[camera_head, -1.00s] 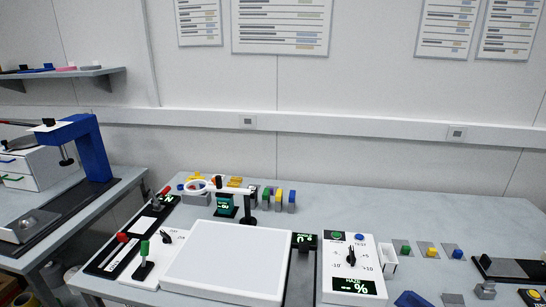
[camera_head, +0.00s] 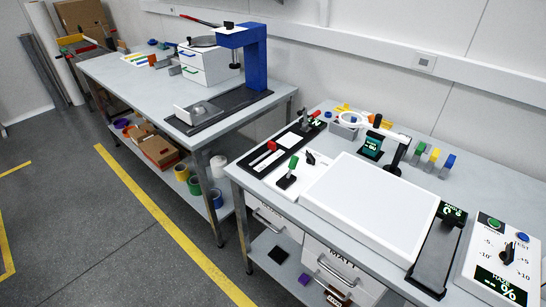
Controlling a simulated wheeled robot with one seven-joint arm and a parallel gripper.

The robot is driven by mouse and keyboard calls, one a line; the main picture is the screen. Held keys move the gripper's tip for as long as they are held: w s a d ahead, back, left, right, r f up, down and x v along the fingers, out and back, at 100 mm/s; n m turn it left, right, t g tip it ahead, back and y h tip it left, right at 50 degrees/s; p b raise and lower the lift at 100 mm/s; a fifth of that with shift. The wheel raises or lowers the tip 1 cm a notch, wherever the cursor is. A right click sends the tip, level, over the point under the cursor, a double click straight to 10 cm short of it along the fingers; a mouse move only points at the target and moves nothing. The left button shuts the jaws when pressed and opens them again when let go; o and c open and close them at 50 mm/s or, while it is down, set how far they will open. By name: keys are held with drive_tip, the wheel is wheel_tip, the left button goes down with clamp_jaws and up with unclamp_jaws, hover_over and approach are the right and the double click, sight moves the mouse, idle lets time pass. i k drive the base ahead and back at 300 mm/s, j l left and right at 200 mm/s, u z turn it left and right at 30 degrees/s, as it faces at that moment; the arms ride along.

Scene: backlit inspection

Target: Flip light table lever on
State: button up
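The light table (camera_head: 368,208) is a wide white panel on the grey bench at right; I cannot tell whether it is lit. Left of it, a white control plate (camera_head: 268,183) carries a lever with a green handle (camera_head: 293,164) on a black base and a small black knob (camera_head: 311,158). The green handle stands up, tilted slightly. Farther left, a red-handled lever (camera_head: 271,146) sits on a black-and-white strip. No label tells me which lever belongs to the light table. My gripper is not in view.
A black slide unit (camera_head: 436,255) and a dial panel (camera_head: 500,262) lie right of the light table. A ring magnifier (camera_head: 357,122) stands behind it. A second bench (camera_head: 135,77) with a blue stand (camera_head: 253,60) is at left. The floor (camera_head: 75,230) in front is open.

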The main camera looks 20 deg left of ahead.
sight(295, 160)
drive_tip(key=i+j+u, duration=0.25)
drive_tip(key=j+u, duration=0.2)
drive_tip(key=i+j+u, duration=1.15)
drive_tip(key=i, duration=0.2)
drive_tip(key=i+j+u, duration=0.15)
drive_tip(key=i+u, duration=0.15)
drive_tip(key=i, duration=0.2)
drive_tip(key=i+u, duration=0.25)
drive_tip(key=i, duration=0.3)
drive_tip(key=i+j+z, duration=0.1)
drive_tip(key=i+z, duration=0.3)
drive_tip(key=i+j+z, duration=0.2)
drive_tip(key=i+z, duration=0.2)
drive_tip(key=i+j+z, duration=0.25)
drive_tip(key=z, duration=0.15)
drive_tip(key=i+j+z, duration=0.1)
drive_tip(key=z, duration=0.3)
drive_tip(key=i+j+z, duration=0.15)
drive_tip(key=z, duration=0.3)
drive_tip(key=i+j+z, duration=0.1)
drive_tip(key=z, duration=0.3)
drive_tip(key=j+z, duration=0.4)
drive_tip(key=i+j+z, duration=0.1)
drive_tip(key=z, duration=0.35)
drive_tip(key=i+j+z, duration=0.1)
drive_tip(key=j+z, duration=0.25)
drive_tip(key=z, duration=0.15)
drive_tip(key=j+z, duration=0.95)
drive_tip(key=i+l, duration=0.05)
drive_tip(key=l, duration=0.05)
